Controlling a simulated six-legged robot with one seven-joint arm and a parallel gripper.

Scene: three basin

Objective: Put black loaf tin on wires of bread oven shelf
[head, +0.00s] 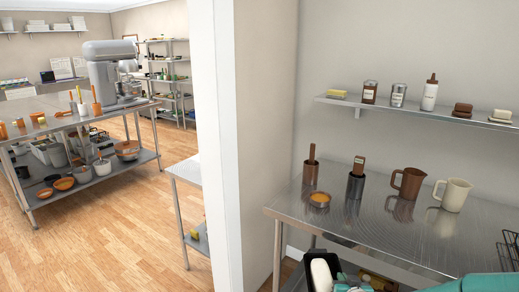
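I cannot make out a black loaf tin in the head view. No bread oven and no oven shelf with wires show here.
A wall shelf (430,112) hangs above. A white wall end (218,130) divides the rooms. Wooden floor (130,235) is open at left.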

